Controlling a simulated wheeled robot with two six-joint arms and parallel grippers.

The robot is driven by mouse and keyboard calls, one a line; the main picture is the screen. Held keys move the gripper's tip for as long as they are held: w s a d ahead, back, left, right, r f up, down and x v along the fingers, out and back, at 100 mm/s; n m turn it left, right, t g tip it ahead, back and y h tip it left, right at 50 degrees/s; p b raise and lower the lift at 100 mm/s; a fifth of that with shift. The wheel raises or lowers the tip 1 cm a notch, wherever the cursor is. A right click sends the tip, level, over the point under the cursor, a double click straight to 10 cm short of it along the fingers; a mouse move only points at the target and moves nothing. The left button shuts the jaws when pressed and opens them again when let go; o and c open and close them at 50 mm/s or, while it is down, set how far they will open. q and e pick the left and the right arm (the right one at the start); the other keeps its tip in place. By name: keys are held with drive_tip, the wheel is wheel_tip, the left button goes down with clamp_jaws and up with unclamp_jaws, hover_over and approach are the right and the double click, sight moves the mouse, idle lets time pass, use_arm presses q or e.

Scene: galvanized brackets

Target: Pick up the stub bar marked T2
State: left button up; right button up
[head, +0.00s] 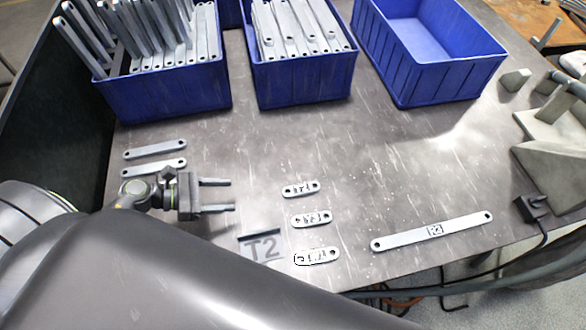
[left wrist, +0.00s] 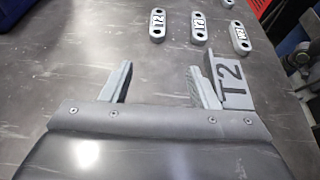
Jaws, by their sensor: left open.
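Three short grey stub bars, each with a hole at either end and a white label, lie on the table: the far one (head: 300,188), the middle one (head: 311,218) and the near one (head: 316,256). In the left wrist view they are the left (left wrist: 157,24), middle (left wrist: 198,26) and right (left wrist: 239,37) bars. Their labels are too small to tell surely which reads T2. A grey block with large T2 lettering (head: 262,250) lies nearer my arm; it also shows in the left wrist view (left wrist: 232,82). My left gripper (head: 216,195) is open and empty, left of the bars.
A long labelled bar (head: 432,231) lies at right. Two plain bars (head: 154,149) lie behind my left wrist. Blue bins hold bars at left (head: 168,93) and middle (head: 305,84); the right bin (head: 430,80) is empty. Grey fixtures (head: 555,145) stand far right.

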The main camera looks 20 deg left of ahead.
use_arm(q)
drive_tip(key=shift+w, duration=0.2)
drive_tip(key=shift+w+d+f, duration=0.1)
drive_tip(key=shift+w+d, duration=0.05)
drive_tip(key=shift+w, duration=0.1)
approach(292, 190)
drive_tip(key=x, duration=0.3)
drive_tip(key=shift+s+f, duration=0.2)
drive_tip(key=shift+w+d, duration=0.25)
drive_tip(key=shift+d, duration=0.05)
drive_tip(key=x, duration=0.4)
drive_tip(key=shift+w+d, duration=0.2)
drive_tip(key=shift+w, duration=0.05)
use_arm(e)
drive_tip(key=shift+s+d, duration=0.2)
drive_tip(key=shift+s, duration=0.25)
drive_tip(key=shift+r, duration=0.1)
use_arm(q)
drive_tip(key=c, duration=0.9)
drive_tip(key=shift+c, duration=1.1)
use_arm(e)
drive_tip(key=shift+d, duration=0.15)
